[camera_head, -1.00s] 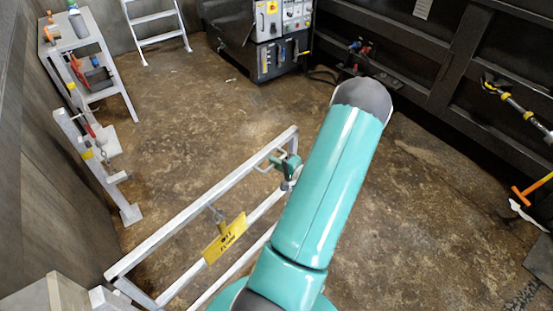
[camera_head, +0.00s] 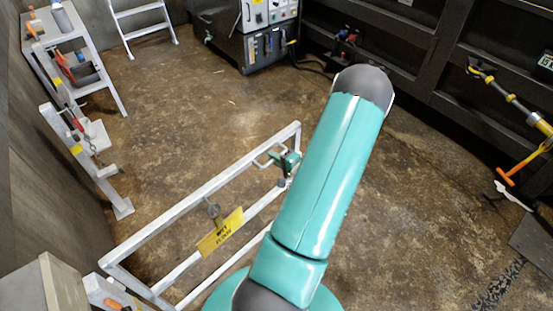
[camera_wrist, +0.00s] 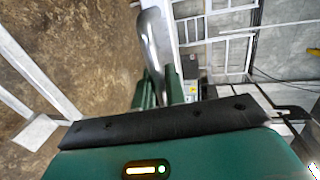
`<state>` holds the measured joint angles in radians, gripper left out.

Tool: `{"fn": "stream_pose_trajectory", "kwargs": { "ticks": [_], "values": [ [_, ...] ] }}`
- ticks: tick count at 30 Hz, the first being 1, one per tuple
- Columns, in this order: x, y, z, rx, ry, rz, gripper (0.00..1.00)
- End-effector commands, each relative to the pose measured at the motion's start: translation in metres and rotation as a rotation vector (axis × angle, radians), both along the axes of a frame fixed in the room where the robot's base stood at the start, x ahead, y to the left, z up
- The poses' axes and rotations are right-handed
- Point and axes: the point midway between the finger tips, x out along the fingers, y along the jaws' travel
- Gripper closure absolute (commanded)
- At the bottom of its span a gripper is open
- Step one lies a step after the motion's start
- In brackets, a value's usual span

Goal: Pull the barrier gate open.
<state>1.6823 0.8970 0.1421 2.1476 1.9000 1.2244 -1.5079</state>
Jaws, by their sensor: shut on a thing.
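The barrier gate (camera_head: 208,190) is a pale metal frame with a yellow sign (camera_head: 220,232) hanging on it. It runs from a post at the lower left (camera_head: 65,285) out over the floor, and its free end stands well apart from the post with a chain (camera_head: 88,160). My gripper (camera_head: 284,163) is at the gate's handle (camera_head: 264,158) near the free end, partly hidden by my arm. In the wrist view my green fingers (camera_wrist: 153,90) are closed around the shiny metal handle (camera_wrist: 152,35).
A pale shelf stand (camera_head: 85,70) with tools and a stepladder (camera_head: 142,20) stand at the back left. A control cabinet (camera_head: 260,40) is at the back. A yellow-handled tool (camera_head: 515,105) is by the right wall. The middle floor is clear.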

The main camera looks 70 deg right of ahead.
Motion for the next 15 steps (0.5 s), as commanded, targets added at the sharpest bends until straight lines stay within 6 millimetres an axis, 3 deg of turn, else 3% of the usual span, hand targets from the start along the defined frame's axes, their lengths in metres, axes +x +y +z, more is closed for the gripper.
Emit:
{"fn": "stream_pose_trajectory", "kwargs": {
  "ticks": [1, 2, 3, 5, 15],
  "values": [
    [0.0017, 0.0018, 0.0000, 0.002, -0.003, 0.004, 1.00],
    [0.0015, 0.0018, 0.0001, 0.002, -0.003, 0.004, 0.86],
    [0.0011, 0.0018, 0.0001, 0.002, -0.003, 0.004, 0.78],
    [0.0003, 0.0016, 0.0001, 0.002, -0.003, 0.003, 0.69],
    [-0.0073, 0.0022, 0.0008, 0.001, 0.000, -0.002, 0.69]
  ]
}}
